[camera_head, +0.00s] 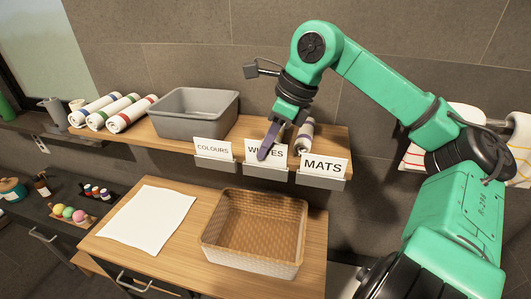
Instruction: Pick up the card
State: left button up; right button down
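Three white label cards stand in grey holders along the shelf's front edge: the COLOURS card (213,151), a middle card (279,159) that seems to read WHITES, and the MATS card (324,166). My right gripper (265,153) comes down from above, its purple fingers in front of the middle card and hiding some of its letters. I cannot tell whether the fingers touch this card, or whether they are open or shut, as they overlap edge-on. My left gripper is not in view.
The wooden shelf (160,145) holds a grey bin (195,113), rolled towels (97,110) and another roll (305,136) behind the cards. Below, a wicker basket (252,265) and a white cloth (148,217) lie on a wooden top. Bottles and small balls sit at left.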

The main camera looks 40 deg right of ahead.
notch_tip(320, 180, up, 23)
jog(key=p, duration=0.4)
jog(key=shift+a, duration=0.15)
jog(key=shift+s, duration=0.1)
dwell(0.5)
